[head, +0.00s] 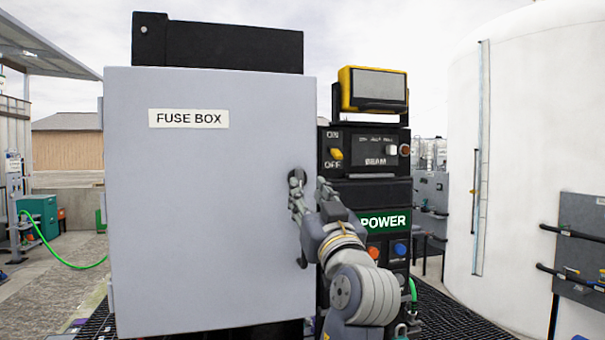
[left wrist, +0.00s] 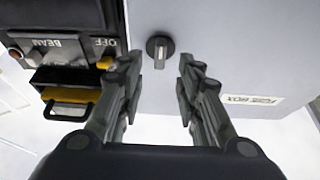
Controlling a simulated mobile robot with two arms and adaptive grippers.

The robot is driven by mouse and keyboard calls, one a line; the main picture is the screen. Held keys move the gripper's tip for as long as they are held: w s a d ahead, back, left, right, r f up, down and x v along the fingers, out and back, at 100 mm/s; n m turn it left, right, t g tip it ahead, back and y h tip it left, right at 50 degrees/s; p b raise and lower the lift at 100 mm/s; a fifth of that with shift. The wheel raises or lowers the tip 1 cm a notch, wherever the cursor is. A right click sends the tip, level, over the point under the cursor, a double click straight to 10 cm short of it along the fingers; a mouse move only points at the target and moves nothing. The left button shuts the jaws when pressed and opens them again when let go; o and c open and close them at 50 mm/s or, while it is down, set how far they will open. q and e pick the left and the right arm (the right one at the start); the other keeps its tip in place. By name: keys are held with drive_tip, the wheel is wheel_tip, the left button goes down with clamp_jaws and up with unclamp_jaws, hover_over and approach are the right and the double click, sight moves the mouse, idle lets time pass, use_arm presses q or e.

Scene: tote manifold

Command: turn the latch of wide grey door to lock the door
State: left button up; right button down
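The wide grey door (head: 210,220) with the FUSE BOX label fills the left half of the head view and looks shut. Its latch (head: 297,175) is a small dark knob near the right edge, partly covered by my gripper. In the left wrist view the latch (left wrist: 160,50) is a round dark base with a lighter bar, pointing up and down in the picture. My left gripper (head: 308,189) is open and empty, close in front of the latch. In the left wrist view its fingertips (left wrist: 158,72) stand on either side of the latch's line, apart from it. My right gripper is out of view.
A black control panel (head: 365,150) with an ON/OFF switch, buttons and a green POWER sign stands right of the door. A yellow-framed lamp (head: 373,90) sits on top. A large white tank (head: 545,130) stands farther right.

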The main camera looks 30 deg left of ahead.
sight(300, 177)
use_arm(q)
drive_tip(key=p+x, duration=0.1)
drive_tip(key=x, duration=0.3)
drive_tip(key=shift+a+r+p, duration=0.1)
drive_tip(key=shift+p, duration=0.2)
drive_tip(key=shift+w+a, duration=0.3)
drive_tip(key=shift+r, duration=0.1)
clamp_jaws()
drive_tip(key=shift+s+d, duration=0.1)
drive_tip(key=shift+s, duration=0.05)
